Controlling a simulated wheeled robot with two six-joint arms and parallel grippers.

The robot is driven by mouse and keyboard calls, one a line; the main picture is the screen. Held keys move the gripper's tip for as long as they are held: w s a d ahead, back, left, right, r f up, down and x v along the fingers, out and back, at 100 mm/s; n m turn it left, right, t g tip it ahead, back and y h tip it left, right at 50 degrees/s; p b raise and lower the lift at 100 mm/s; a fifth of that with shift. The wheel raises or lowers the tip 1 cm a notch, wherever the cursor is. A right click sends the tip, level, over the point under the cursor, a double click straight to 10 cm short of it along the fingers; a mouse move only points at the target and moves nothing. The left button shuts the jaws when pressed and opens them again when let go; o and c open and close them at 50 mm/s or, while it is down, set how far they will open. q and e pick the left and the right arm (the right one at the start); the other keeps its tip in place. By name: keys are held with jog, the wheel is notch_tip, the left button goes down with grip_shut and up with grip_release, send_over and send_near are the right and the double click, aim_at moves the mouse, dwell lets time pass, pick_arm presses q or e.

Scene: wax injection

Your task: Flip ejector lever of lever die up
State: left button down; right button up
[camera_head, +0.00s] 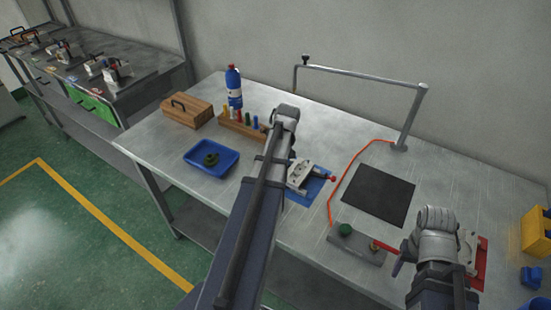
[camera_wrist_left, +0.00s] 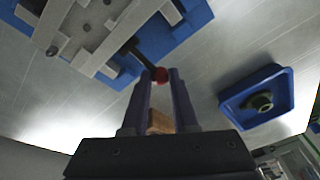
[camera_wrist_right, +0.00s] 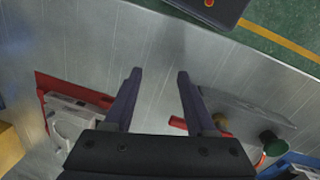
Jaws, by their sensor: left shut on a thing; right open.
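The lever die (camera_head: 300,174) is a light metal block on a blue mat at mid table, partly covered by my left arm. In the left wrist view the die (camera_wrist_left: 95,30) is at top left. Its dark lever (camera_wrist_left: 138,56) sticks out past the mat and ends in a red knob (camera_wrist_left: 161,75). My left gripper (camera_wrist_left: 159,74) is shut on the knob, with one fingertip on each side. In the head view the left fingers are hidden behind my arm. My right gripper (camera_wrist_right: 158,75) is open and empty above the table's right part.
A blue tray (camera_head: 230,153) with a dark ring stands left of the die. A wooden rack (camera_head: 236,125), bottle (camera_head: 234,86) and wooden box (camera_head: 185,112) are behind. A black mat (camera_head: 378,195), red hose (camera_head: 343,166) and green-knobbed grey base (camera_head: 356,248) lie right.

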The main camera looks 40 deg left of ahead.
pick_arm(q)
jog(key=shift+d+r+y+b, duration=0.15)
jog(key=shift+d+r+y, duration=0.1)
jog(key=shift+y, duration=0.35)
jog(key=shift+d+r+y+b, duration=0.15)
jog(key=shift+d+r+y, duration=0.05)
jog(key=shift+y, duration=0.4)
pick_arm(e)
jog(key=shift+f, duration=0.35)
pick_arm(q)
jog(key=c, duration=0.7)
grip_release()
jog(key=shift+r, duration=0.1)
jog(key=shift+r, duration=0.1)
pick_arm(e)
jog(key=shift+r, duration=0.1)
pick_arm(q)
jog(key=p+v, duration=0.7)
jog(key=shift+d+r, duration=0.2)
jog(key=shift+r, duration=0.05)
pick_arm(e)
notch_tip(320, 180, up, 7)
pick_arm(q)
jog(key=shift+w, duration=0.15)
